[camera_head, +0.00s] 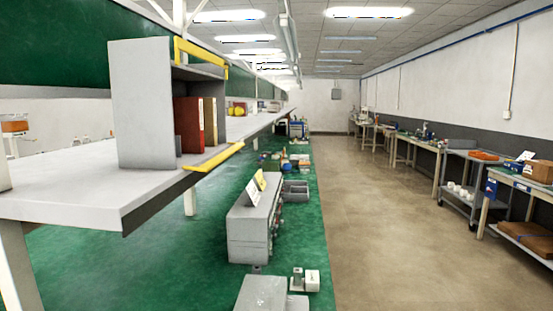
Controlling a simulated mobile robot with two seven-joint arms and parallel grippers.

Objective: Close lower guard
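A grey open-fronted box shelf (140,104) stands on a long white shelf at the left. A yellow lower guard (215,158) lies along the bottom front edge of its opening, sticking outward and low, so it does not stand across the opening. A second yellow guard (200,53) sits across the top of the opening. A red-brown binder or box (188,125) and a tan one (210,121) stand upright inside, behind the lower guard. Neither of my grippers is in view.
The long white shelf (70,197) juts out at the left at height. The brown aisle (400,230) is clear. Workbenches and a grey cart (465,195) line the right wall.

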